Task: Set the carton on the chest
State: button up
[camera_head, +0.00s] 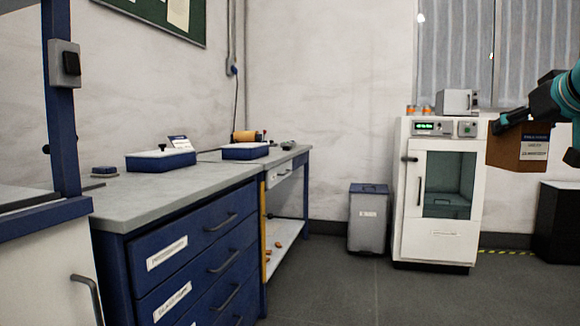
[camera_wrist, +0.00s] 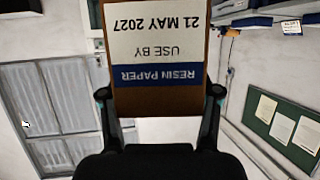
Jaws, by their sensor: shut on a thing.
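The carton (camera_head: 505,150) is a brown box with a white and blue label, held in the air at the right of the head view. In the wrist view the carton (camera_wrist: 160,103) fills the top middle, its label upside down, reading "RESIN PAPER, USE BY 21 MAY 2027". My gripper (camera_wrist: 160,92) is shut on it, one finger at each side. A blue chest of drawers (camera_head: 190,250) with a grey top (camera_head: 135,201) stands at the left, far from the carton.
A grey bin (camera_head: 369,220), a white oven-like cabinet (camera_head: 410,215) and a dark cabinet (camera_head: 557,225) stand beyond. The middle floor is clear.

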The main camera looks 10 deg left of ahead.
aim_at(185, 179)
jog(key=i, duration=2.1)
jog(key=u, duration=2.6)
